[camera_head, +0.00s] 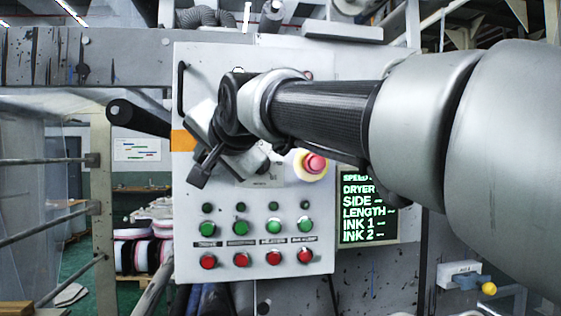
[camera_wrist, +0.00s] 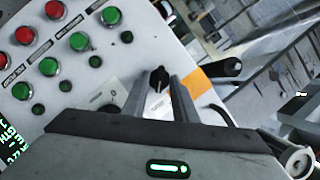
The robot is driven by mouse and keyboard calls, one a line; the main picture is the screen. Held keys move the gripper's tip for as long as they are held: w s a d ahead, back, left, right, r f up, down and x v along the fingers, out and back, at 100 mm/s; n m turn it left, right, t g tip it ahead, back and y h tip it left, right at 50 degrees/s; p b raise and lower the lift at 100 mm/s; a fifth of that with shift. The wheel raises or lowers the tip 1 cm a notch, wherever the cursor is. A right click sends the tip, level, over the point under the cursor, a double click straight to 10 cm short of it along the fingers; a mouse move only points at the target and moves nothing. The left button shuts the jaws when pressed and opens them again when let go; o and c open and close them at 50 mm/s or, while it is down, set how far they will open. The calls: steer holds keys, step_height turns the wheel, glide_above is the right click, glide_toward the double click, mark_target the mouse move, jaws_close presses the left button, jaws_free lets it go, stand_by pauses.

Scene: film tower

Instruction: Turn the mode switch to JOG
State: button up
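The mode switch (camera_wrist: 159,78) is a small black rotary knob on the grey-white control panel, with a pale label plate beside it. In the wrist view its pointer runs roughly up and down the picture; its lettering is too small to read. My gripper (camera_wrist: 160,84) is open, with one finger on each side of the knob and a gap showing. I cannot tell whether the fingertips are level with the knob or short of it. In the head view my gripper (camera_head: 222,165) is in front of the panel (camera_head: 190,259) and hides the knob.
A red emergency stop (camera_head: 315,163) on a yellow base sits right of my gripper. Rows of green buttons (camera_head: 240,227) and red buttons (camera_head: 241,259) lie below. A green-text display (camera_head: 369,208) is at the right. A black handle (camera_head: 138,117) juts out at the left.

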jaws_close()
steer(key=shift+r, duration=0.1)
steer(key=n+h, duration=0.1)
steer(key=n, duration=0.1)
steer(key=n+h+p, duration=0.1)
steer(key=n, duration=0.1)
steer(key=n+h+p, duration=0.1)
steer(key=n+h, duration=0.1)
steer(key=shift+a+r, duration=0.15)
steer(key=shift+a, duration=0.2)
stand_by(0.6)
steer(key=shift+o, duration=0.7)
jaws_free()
